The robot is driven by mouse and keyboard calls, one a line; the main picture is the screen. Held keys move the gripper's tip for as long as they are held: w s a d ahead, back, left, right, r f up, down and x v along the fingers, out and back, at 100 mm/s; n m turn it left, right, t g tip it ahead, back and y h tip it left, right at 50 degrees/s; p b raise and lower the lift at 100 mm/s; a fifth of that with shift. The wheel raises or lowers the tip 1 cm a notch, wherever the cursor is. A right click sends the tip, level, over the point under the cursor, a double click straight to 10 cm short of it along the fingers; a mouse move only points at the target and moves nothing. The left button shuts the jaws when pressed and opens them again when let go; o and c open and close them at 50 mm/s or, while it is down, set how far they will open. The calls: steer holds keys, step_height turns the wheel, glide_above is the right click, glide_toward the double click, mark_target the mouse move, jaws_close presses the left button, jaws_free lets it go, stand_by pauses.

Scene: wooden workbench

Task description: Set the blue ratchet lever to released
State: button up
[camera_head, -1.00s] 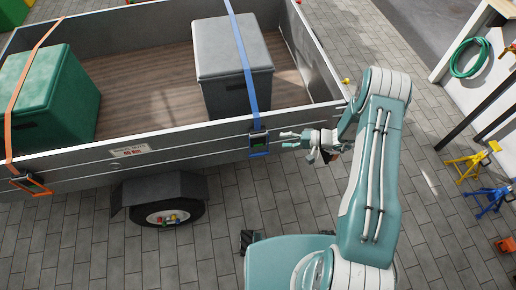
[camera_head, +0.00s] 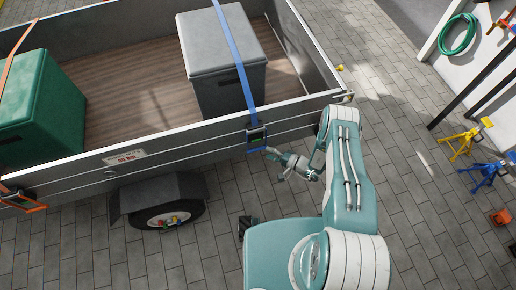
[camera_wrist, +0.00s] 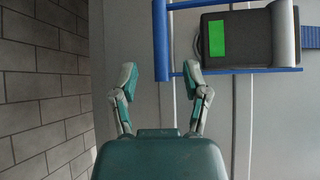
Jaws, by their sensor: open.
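The blue ratchet lever (camera_head: 258,149) sits at the lower end of the blue strap's ratchet (camera_head: 257,134), on the trailer's outer side wall. In the wrist view the lever (camera_wrist: 161,35) is a blue frame whose cross bar extends between my fingertips, nearer the right finger. The dark ratchet body (camera_wrist: 238,45) with a green patch lies to the right. My gripper (camera_wrist: 160,78) is open, with a finger on either side of the bar's end. I cannot tell whether the right fingertip touches the lever. In the head view my gripper (camera_head: 274,153) is just right of the lever.
The blue strap (camera_head: 236,55) runs over a grey box (camera_head: 205,45) in the trailer. An orange strap's ratchet (camera_head: 18,198) is at the far left beside a green box (camera_head: 45,105). The trailer wheel (camera_head: 168,213) is below left. Yellow (camera_head: 460,143) and blue stands (camera_head: 487,172) stand right.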

mark_target(257, 149)
steer(key=x, duration=0.6)
steer(key=shift+s+a, duration=0.1)
jaws_close()
